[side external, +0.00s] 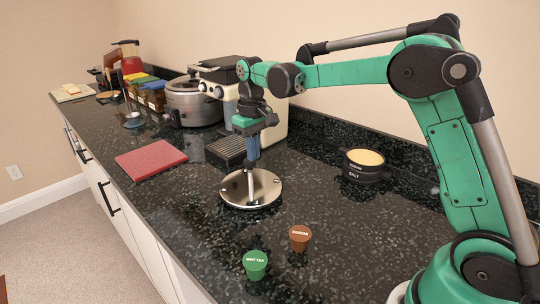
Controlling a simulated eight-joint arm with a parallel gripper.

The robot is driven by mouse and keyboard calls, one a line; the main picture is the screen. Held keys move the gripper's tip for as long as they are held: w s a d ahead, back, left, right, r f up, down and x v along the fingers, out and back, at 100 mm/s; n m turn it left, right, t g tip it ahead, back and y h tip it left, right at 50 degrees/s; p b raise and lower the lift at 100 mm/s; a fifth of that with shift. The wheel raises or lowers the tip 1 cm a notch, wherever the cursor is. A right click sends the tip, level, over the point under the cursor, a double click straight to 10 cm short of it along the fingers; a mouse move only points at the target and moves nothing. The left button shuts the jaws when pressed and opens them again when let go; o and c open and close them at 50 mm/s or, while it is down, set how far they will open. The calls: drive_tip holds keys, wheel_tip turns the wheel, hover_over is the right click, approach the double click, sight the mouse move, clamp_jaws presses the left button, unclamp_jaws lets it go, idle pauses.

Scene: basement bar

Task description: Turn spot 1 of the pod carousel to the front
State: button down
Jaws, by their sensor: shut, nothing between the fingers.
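The pod carousel (235,197) is a round, shiny metal disc on the dark counter, with a thin upright post at its middle. Small marks on its top are too small to read, so I cannot tell which is spot 1 or where it faces. No pods show on the disc. My gripper (250,168) points down over the carousel, close to the post. It is shut with nothing held. I cannot tell whether its fingertips touch the post or the disc.
A green mint tea pod (255,266) and a brown cocoa pod (300,239) stand in front of the carousel. A salt jar (363,169) is to the right. A coffee machine (222,75), a pot (190,103) and a red board (151,162) are behind or left.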

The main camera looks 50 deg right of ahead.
wheel_tip(320, 180, up, 3)
drive_tip(key=shift+r, duration=0.1)
idle(0.3)
hover_over(250, 174)
drive_tip(key=s+d, duration=0.1)
drive_tip(key=s, duration=0.1)
drive_tip(key=shift+s+d+f, duration=0.1)
drive_tip(key=shift+f, duration=1.45)
drive_tip(key=shift+s+d+f, duration=0.1)
drive_tip(key=shift+f, duration=1.4)
